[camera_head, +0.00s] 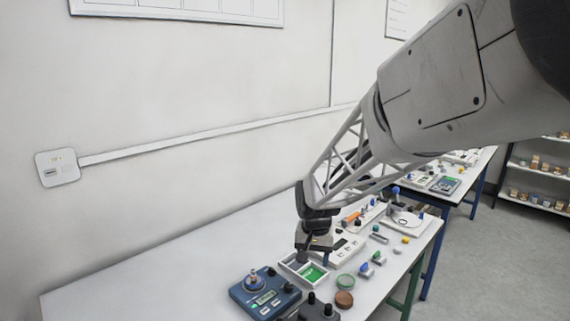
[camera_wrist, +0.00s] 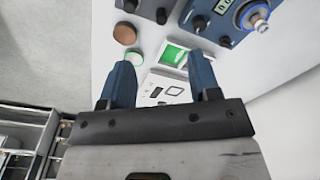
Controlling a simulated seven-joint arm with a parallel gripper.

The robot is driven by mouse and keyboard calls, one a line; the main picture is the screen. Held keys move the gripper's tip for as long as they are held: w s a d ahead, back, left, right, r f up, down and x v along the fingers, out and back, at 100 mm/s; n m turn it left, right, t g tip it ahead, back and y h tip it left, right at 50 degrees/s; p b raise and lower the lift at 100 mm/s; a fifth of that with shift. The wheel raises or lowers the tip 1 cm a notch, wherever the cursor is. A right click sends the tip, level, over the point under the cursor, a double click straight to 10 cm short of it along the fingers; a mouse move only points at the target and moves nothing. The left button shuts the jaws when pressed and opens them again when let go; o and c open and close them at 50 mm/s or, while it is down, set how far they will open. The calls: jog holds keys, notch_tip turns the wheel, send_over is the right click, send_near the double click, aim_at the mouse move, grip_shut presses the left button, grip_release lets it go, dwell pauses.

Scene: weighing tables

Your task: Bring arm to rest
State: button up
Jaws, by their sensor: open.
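My gripper (camera_wrist: 161,84) is open in the wrist view, its two blue fingers apart with nothing held between them. In the head view my gripper (camera_head: 303,254) hangs at the end of my arm, over the table close to a tray with a green compartment (camera_head: 313,273). That green compartment also shows beyond the fingers in the wrist view (camera_wrist: 173,55). The fingertips are partly hidden by the wrist in the head view.
A blue weighing device (camera_head: 265,297) stands at the front of the white table (camera_head: 150,285). A green-rimmed round dish (camera_head: 345,281) and a brown round piece (camera_head: 344,299) lie right of the tray. Small parts line the right side. The table's left part is clear.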

jog(key=s+d+r, duration=0.3)
jog(key=s, duration=0.7)
jog(key=s+d+r+n+t, duration=0.1)
jog(key=s+d+r, duration=0.2)
jog(key=s, duration=0.8)
jog(key=s+d+r+n, duration=0.1)
jog(key=s+d+r, duration=0.2)
jog(key=s, duration=0.7)
jog(key=shift+s+d+r+t, duration=0.25)
jog(key=shift+d+t, duration=0.15)
jog(key=shift+d, duration=0.65)
dwell(0.4)
